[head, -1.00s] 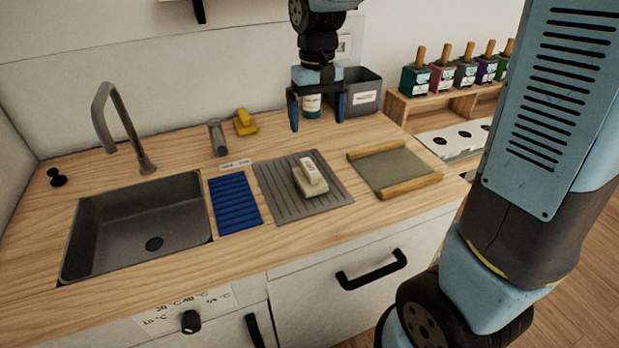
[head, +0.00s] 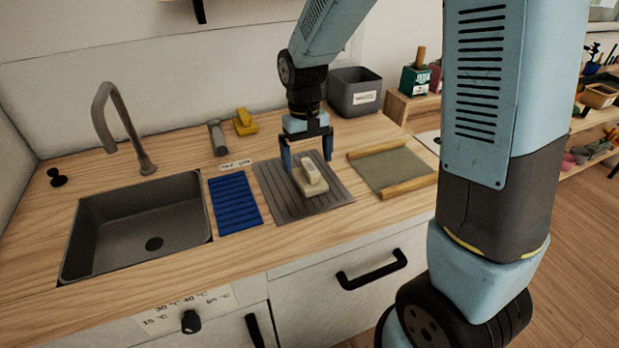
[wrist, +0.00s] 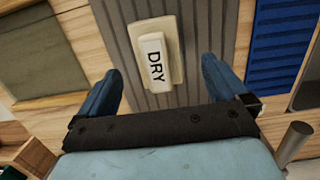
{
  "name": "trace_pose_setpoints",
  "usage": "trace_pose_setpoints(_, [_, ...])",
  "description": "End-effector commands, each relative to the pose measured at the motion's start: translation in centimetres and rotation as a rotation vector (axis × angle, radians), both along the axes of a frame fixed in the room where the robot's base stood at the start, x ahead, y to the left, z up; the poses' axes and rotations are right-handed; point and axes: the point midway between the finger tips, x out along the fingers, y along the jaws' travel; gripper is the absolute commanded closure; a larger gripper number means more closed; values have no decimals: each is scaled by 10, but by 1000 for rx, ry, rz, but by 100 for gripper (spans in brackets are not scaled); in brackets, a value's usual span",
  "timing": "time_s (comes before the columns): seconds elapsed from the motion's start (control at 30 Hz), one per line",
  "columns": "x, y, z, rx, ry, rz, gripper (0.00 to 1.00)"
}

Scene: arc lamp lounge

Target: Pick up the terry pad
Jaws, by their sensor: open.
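A cream pad (head: 311,187) with a raised white grip lies on the grey ribbed mat (head: 274,194); I take it to be the terry pad. In the wrist view the same pad (wrist: 177,65) shows the word DRY on its grip. My gripper (head: 308,162) is open and points down just behind and above the pad. In the wrist view the pad shows between and beyond the open fingers, and nothing is held between them.
A blue ribbed mat (head: 236,201) and a sink (head: 95,225) with a tall tap lie to the left. A grey-green board with wooden edges (head: 388,168) lies to the right. A yellow handled block (head: 244,123), a grey cylinder (head: 217,138) and a grey bin (head: 352,95) stand behind.

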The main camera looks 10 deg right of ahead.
Motion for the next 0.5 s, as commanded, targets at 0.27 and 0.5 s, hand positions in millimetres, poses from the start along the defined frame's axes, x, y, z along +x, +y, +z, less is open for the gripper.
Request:
trace_pose_setpoints(0.27, [-3, -5, -30, -2, 3, -2, 0])
trace_pose_setpoints(0.5, [-5, -6, -51, 0, 0, -2, 0])
